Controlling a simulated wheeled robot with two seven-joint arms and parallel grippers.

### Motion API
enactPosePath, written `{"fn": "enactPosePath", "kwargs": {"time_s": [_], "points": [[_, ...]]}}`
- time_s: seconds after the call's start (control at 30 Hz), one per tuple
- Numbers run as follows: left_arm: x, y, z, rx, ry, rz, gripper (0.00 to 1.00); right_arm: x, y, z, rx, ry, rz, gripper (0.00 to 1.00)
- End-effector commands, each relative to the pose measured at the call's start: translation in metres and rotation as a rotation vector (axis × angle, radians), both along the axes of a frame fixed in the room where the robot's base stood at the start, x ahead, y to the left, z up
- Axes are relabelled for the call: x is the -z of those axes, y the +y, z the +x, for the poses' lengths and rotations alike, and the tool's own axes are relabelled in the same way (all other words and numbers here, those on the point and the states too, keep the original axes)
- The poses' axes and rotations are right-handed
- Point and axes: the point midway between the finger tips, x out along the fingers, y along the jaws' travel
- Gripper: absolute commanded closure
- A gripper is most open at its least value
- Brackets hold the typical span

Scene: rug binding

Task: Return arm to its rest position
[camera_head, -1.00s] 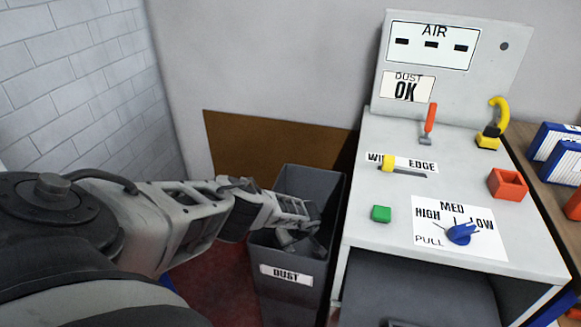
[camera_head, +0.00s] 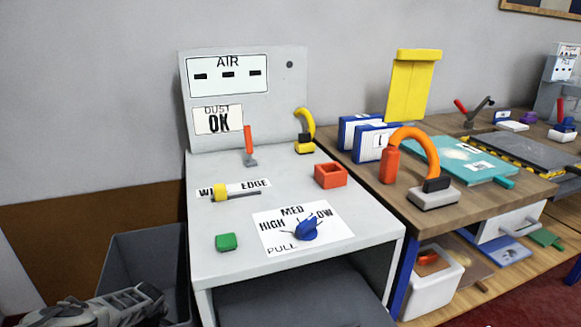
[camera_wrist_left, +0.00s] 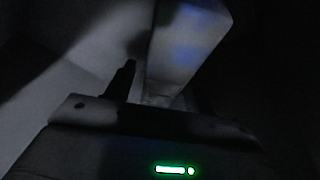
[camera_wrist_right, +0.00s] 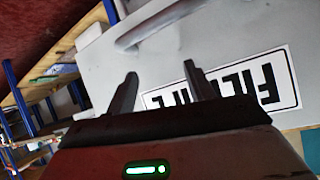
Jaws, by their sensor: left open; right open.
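My left arm (camera_head: 110,303) shows at the lower left of the head view, in front of the dark grey dust bin (camera_head: 140,260); its fingertips cannot be made out there. The left wrist view is very dark, with my left gripper (camera_wrist_left: 155,82) open and a pale grey block-like surface (camera_wrist_left: 188,40) beyond it; whether they touch is unclear. My right gripper (camera_wrist_right: 161,80) is open and empty in the right wrist view. It faces a light grey panel (camera_wrist_right: 215,40) with an upside-down printed label (camera_wrist_right: 235,90) and a grey handle (camera_wrist_right: 155,27). It is not in the head view.
The grey control station (camera_head: 290,180) stands right of the bin, with a blue knob (camera_head: 307,230), green button (camera_head: 226,242) and red box (camera_head: 330,175). A wooden bench (camera_head: 440,205) further right holds an orange-handled tool (camera_head: 415,145). A white bin (camera_head: 433,285) sits below it.

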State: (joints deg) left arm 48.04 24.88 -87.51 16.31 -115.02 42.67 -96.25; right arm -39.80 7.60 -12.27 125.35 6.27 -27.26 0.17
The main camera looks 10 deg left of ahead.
Motion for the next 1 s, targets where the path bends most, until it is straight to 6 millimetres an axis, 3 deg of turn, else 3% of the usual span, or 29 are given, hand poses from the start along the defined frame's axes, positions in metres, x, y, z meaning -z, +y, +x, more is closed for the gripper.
{"fn": "enactPosePath", "kwargs": {"time_s": [0.1,0.63,0.8,1.0], "points": [[-0.009,-0.001,0.001,0.0,-0.002,-0.001,0.47,-0.009,-0.001,0.0,0.001,-0.005,-0.01,0.47],[0.002,0.0,0.001,0.0,-0.001,0.001,0.47,0.008,-0.001,-0.001,0.003,0.005,-0.003,0.47],[-0.032,-0.006,0.0,0.002,-0.001,-0.001,0.47,-0.026,-0.004,0.001,-0.001,0.0,-0.037,0.47],[-0.061,-0.017,-0.004,0.004,0.0,-0.001,0.47,-0.034,-0.01,-0.002,-0.017,0.027,-0.103,0.47]]}}
